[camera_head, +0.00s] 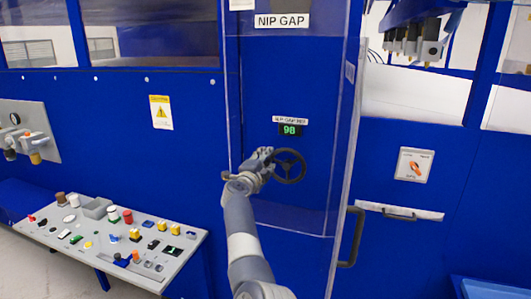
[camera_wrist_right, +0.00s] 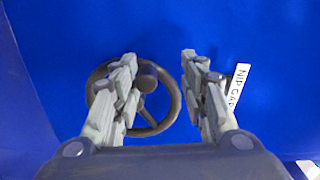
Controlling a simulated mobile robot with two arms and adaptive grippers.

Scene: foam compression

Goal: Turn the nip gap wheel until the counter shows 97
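The nip gap wheel (camera_head: 290,166) is a dark handwheel with spokes on the blue panel. It also shows in the right wrist view (camera_wrist_right: 172,121). The green counter (camera_head: 290,130) above it seems to read 98, though the digits are small. My right gripper (camera_head: 264,156) is at the wheel's left side in the head view. In the right wrist view the gripper (camera_wrist_right: 159,55) has its fingers spread, with part of the rim showing between them. One finger overlaps the wheel; whether it touches is unclear. My left gripper is not in view.
A clear guard panel with an edge (camera_head: 350,130) stands right of the wheel, with a dark handle (camera_head: 352,238) beside it. A grey control desk (camera_head: 100,238) with several buttons is at the lower left. An orange switch (camera_head: 414,167) is at the right.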

